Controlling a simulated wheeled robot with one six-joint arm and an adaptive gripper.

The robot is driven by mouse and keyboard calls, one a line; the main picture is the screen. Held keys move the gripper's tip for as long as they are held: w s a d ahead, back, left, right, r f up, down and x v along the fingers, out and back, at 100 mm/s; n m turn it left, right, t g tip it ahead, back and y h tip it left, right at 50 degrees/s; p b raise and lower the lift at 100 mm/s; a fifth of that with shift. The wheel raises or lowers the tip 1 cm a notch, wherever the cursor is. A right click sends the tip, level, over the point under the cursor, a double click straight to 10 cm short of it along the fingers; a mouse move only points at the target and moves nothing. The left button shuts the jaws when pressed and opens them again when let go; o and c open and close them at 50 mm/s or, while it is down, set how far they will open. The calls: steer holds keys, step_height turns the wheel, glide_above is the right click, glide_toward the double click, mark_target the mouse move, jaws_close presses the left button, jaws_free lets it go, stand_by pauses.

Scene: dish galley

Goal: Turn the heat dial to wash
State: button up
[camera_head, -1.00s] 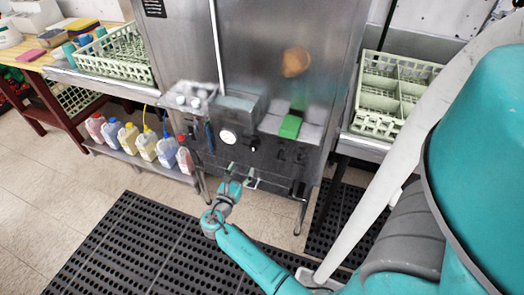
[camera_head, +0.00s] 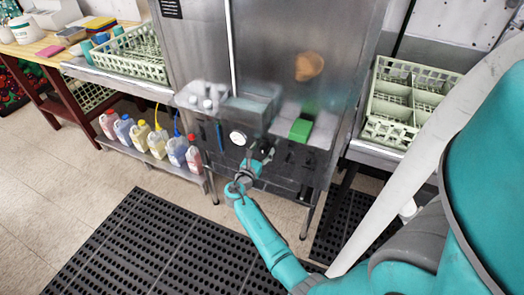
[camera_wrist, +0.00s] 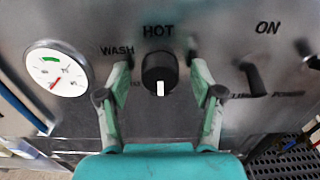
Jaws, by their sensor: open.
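The heat dial (camera_wrist: 159,73) is a round black knob on the steel panel, in the middle of the wrist view. Its white mark points down, away from the WASH label (camera_wrist: 117,50) at upper left and the HOT label (camera_wrist: 158,31) above. My gripper (camera_wrist: 160,82) is open, with one finger on each side of the dial. Gaps show between the fingers and the knob, so it is not gripped. In the head view my gripper (camera_head: 262,160) is at the machine's front panel, right of the gauge. A label left of the dial is partly hidden by a finger.
A white round gauge (camera_wrist: 57,71) is left of the dial. A lever switch (camera_wrist: 254,80) under the ON label is to the right. A green block (camera_head: 300,130) sits on the machine's ledge. Several bottles (camera_head: 157,145) stand on a low shelf at left.

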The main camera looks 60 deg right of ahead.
steer(key=shift+d, duration=0.1)
steer(key=c, duration=1.1)
steer(key=shift+c, duration=0.2)
steer(key=shift+m, duration=0.3)
steer(key=m, duration=0.5)
steer(key=shift+s+m, duration=0.1)
steer(key=shift+m, duration=0.2)
steer(key=m, duration=0.5)
steer(key=shift+f+m, duration=0.1)
steer(key=shift+m, duration=0.2)
steer(key=m, duration=0.6)
steer(key=shift+s+f, duration=0.1)
steer(key=shift+f, duration=0.05)
steer(key=m, duration=0.5)
steer(key=shift+f+m, duration=0.1)
steer(key=shift+m, duration=0.3)
